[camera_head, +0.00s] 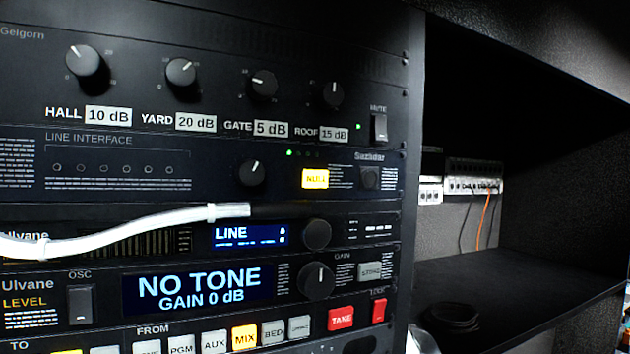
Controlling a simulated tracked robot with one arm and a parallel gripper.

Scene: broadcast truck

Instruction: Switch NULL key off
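The NULL key (315,178) is a small square key glowing yellow-white, at the right of the LINE INTERFACE panel (110,165) in the rack. Its lettering is washed out by the glow. A white curved piece (120,230) reaches in from the left edge and ends in a grey band and a dark tip just below and left of the key. It looks like part of my gripper (280,210), apart from the key in the picture. I cannot tell its distance from the panel, and no clear pair of fingers shows.
A round knob (252,173) sits left of the key and a dark square button (370,178) to its right. Above are several knobs and a MUTE switch (380,128). Below are a LINE display (249,236), a NO TONE display (198,289) and a red TAKE key (341,318). An open shelf (500,290) lies right.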

